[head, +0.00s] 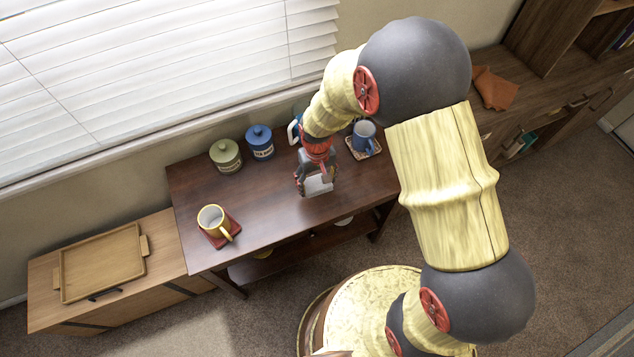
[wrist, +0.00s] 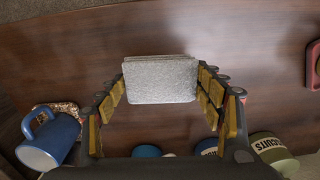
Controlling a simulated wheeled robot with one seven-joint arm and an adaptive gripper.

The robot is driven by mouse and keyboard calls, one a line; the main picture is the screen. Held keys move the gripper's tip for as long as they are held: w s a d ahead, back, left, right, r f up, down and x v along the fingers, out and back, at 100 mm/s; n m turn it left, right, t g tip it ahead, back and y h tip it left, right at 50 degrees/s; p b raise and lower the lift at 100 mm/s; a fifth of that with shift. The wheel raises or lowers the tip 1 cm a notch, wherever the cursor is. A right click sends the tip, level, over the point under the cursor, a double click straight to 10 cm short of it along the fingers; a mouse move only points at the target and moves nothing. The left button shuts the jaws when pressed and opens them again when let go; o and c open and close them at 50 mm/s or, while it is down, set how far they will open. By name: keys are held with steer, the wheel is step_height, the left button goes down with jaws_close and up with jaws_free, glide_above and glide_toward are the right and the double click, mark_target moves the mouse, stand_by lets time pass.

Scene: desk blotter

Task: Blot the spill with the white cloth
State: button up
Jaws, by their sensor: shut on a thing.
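No spill shows on the bare wood in either view; the area under the cloth and gripper is hidden.
A yellow mug (head: 213,217) stands on a red coaster at the table's left. A blue mug (head: 364,133) stands on a patterned coaster to the right. Green (head: 226,156) and blue (head: 260,142) canisters stand at the back. The table's front middle is clear. An orange cloth (head: 495,88) lies farther right.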

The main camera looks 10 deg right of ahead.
steer(key=shift+r+p, duration=0.9)
steer(key=shift+r, duration=0.5)
